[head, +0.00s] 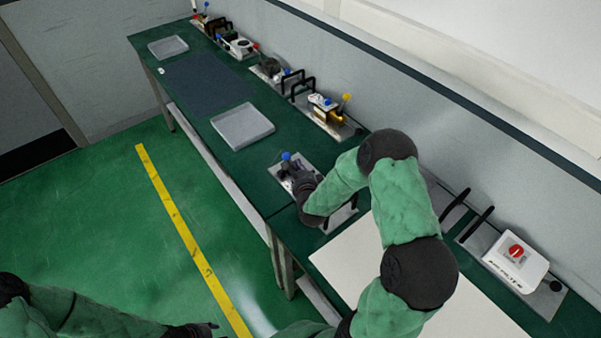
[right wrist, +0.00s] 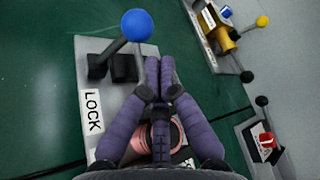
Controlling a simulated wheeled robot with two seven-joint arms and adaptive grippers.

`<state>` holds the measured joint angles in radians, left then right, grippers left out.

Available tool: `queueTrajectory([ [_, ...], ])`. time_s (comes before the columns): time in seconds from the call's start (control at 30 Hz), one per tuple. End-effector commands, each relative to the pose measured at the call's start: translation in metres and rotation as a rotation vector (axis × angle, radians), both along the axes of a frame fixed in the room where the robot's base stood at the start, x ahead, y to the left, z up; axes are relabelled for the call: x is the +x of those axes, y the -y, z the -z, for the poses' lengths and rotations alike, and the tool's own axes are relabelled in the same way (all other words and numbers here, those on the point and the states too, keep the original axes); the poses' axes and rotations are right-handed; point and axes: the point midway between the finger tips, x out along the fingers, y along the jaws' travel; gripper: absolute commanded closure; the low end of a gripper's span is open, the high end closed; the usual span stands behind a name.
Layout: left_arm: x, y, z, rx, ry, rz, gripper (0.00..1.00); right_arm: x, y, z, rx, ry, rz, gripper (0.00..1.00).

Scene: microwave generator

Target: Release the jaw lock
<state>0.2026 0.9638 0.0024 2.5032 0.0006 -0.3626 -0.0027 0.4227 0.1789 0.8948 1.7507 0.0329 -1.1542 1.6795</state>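The jaw lock fixture is a light plate (right wrist: 125,125) with a "LOCK" label (right wrist: 92,112). Its lever ends in a blue ball knob (right wrist: 136,25) above a black bracket. The knob also shows in the head view (head: 286,156). My right gripper (right wrist: 159,60) is over the plate, its purple fingertips together, just right of and below the knob in the wrist view. I see nothing gripped between the tips. A copper-coloured round part (right wrist: 150,143) is partly hidden behind the fingers. My left gripper (head: 200,329) is small and dark at the head view's bottom edge, away from the bench.
A grey tray (head: 243,126) and a dark mat (head: 203,82) lie farther along the green bench. Fixtures with black handles line the wall, including one with a yellow knob (head: 347,97). A white box with a red knob (head: 516,252) is at right.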

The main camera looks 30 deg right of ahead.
Motion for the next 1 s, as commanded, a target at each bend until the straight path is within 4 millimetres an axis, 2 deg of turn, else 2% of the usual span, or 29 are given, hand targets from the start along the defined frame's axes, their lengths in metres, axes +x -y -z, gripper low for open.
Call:
queueTrajectory([
  [0.1,0.000,0.000,0.001,0.000,0.000,0.000,0.60,0.015,0.006,0.005,0.000,0.000,0.000,1.00],
  [0.3,0.000,0.000,0.002,0.000,0.000,0.000,0.60,0.029,0.012,0.008,0.000,0.001,0.000,1.00],
  [0.77,0.000,0.000,0.002,0.000,0.000,0.000,0.60,0.031,0.013,0.008,-0.003,0.001,0.000,1.00],
  [1.0,0.000,0.000,0.012,0.000,0.000,0.000,0.60,0.031,0.010,0.008,-0.050,0.004,0.000,1.00],
])
